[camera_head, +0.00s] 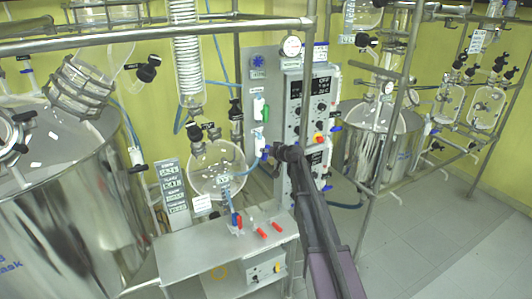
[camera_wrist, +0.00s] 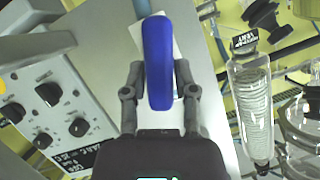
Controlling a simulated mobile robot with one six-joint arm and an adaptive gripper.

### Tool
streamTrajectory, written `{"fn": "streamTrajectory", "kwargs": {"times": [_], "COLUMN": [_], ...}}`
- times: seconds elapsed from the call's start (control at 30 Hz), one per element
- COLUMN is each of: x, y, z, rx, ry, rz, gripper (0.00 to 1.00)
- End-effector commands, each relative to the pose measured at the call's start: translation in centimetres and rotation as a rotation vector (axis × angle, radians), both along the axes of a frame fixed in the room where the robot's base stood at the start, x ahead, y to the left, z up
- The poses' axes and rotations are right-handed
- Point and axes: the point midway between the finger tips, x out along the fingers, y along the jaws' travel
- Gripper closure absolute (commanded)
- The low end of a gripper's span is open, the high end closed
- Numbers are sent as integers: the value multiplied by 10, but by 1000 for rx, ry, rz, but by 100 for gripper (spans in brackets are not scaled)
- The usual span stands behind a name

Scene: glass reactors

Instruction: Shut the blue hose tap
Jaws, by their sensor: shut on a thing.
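The blue hose tap (camera_wrist: 157,50) shows in the wrist view as a long rounded blue handle, lying almost upright in the picture. My gripper (camera_wrist: 158,80) has one finger on each side of it and is shut on it. The handle's lower end lies between the fingers, near the palm. In the head view my gripper (camera_head: 275,154) is at the panel beside the glass flask, with a bit of blue (camera_head: 265,152) at its tip. The arm and gripper hide most of the tap there, and the tap's body is hidden behind the handle in the wrist view.
A control box (camera_head: 293,110) with knobs stands close to my gripper. A round glass flask (camera_head: 215,178) hangs just left of it. A metal table (camera_head: 190,258) with red-handled items stands below. Steel frame poles (camera_head: 393,115) rise at the right, with open floor (camera_head: 460,240) beyond.

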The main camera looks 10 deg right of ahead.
Motion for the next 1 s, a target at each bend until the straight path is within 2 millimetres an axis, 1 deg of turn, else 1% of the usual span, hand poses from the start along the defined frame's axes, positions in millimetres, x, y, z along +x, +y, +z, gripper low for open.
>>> {"fn": "streamTrajectory", "kwargs": {"times": [0.03,1.0], "x": [0,1], "y": [-1,-4], "z": [-3,-12], "rx": [38,903], "ry": [16,299], "rz": [3,9], "gripper": [100,100]}}
